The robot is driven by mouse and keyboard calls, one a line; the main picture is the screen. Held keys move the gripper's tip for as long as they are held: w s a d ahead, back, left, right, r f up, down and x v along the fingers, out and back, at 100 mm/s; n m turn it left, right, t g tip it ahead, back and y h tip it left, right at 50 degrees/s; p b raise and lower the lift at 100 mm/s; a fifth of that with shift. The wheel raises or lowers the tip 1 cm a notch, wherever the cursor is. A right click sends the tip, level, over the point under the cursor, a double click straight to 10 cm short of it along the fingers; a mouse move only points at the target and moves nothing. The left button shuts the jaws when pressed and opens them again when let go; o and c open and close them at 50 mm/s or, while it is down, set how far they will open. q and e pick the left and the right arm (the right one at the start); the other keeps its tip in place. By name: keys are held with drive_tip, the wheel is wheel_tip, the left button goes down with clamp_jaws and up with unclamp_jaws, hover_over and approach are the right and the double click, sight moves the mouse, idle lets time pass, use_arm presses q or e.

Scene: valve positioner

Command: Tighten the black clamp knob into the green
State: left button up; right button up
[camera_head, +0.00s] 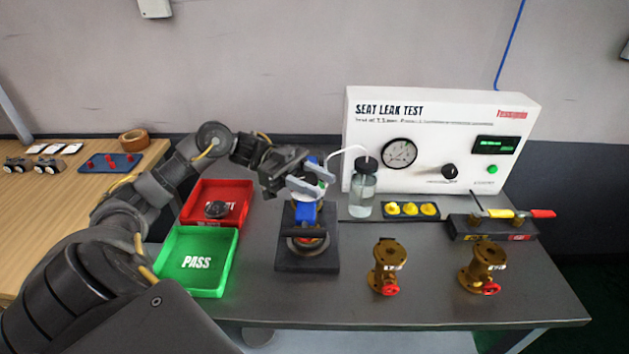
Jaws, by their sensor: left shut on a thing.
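My left gripper (308,179) reaches in from the left, with its two grey fingers at the top of the test fixture. It is shut on the black clamp knob there, which the fingers mostly hide. The fixture has a dark square base (290,262) and a blue part (305,213) with a black bar (304,232) across its front. A small patch of white and green shows beside the fingertips; I cannot read an indicator on it. My right gripper is not in view.
The white seat leak test panel (450,125) and a bottle (363,190) stand behind right. Red (243,194) and green (228,275) trays lie left. Two brass valves (387,262) (487,262) stand right. Bench space between fixture and front edge is clear.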

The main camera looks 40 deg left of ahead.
sight(299, 175)
use_arm(q)
drive_tip(key=o, duration=0.7)
drive_tip(key=shift+o, duration=1.3)
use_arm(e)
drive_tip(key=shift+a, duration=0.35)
use_arm(q)
drive_tip(key=shift+a+f, duration=0.1)
drive_tip(key=shift+a, duration=0.4)
drive_tip(key=a+b, duration=0.1)
drive_tip(key=a, duration=0.2)
drive_tip(key=a+b, duration=0.2)
drive_tip(key=a, duration=0.2)
drive_tip(key=shift+s+f, duration=0.15)
drive_tip(key=shift+s+a+r+b, duration=0.15)
drive_tip(key=shift+a+b, duration=0.2)
drive_tip(key=shift+a, duration=0.35)
drive_tip(key=shift+w+a+r+b, duration=0.1)
drive_tip(key=shift+a+b, duration=0.2)
drive_tip(key=shift+a, duration=0.4)
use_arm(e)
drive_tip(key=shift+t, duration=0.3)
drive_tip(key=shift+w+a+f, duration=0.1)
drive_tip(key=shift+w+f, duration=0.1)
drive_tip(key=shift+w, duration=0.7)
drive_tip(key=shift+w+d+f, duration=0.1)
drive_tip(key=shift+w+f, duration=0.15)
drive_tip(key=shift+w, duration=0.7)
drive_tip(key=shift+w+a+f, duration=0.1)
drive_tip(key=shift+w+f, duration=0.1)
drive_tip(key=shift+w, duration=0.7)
